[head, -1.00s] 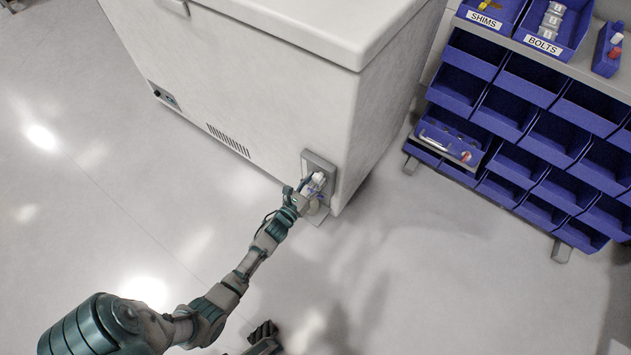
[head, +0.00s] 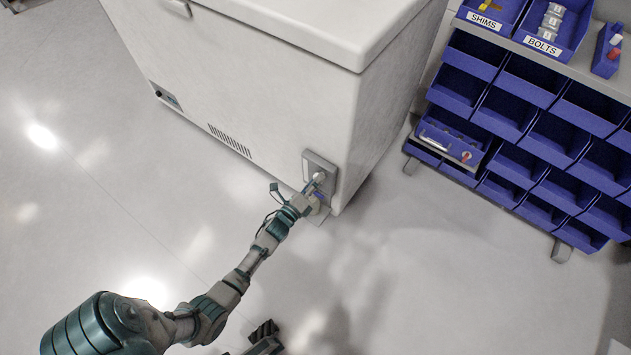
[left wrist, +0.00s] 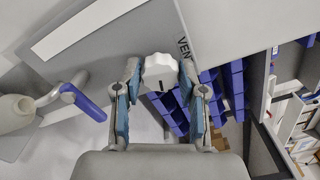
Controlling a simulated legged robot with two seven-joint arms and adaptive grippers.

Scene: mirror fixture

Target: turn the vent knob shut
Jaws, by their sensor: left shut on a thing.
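The vent knob is white and ridged; in the left wrist view the knob (left wrist: 160,72) sits between my fingers beside the printed letters "VENT". In the head view the knob (head: 320,177) shows small on the grey plate (head: 309,163) at the freezer's lower corner. My left gripper (left wrist: 161,84) is shut on the knob, one finger on each side. In the head view my left gripper (head: 312,190) reaches the plate from the lower left and hides part of it.
A blue-handled lever (left wrist: 82,101) stands close left of my fingers in the left wrist view. The white freezer (head: 250,90) rises behind the plate. A rack of blue bins (head: 530,125) stands to the right. The floor between is clear.

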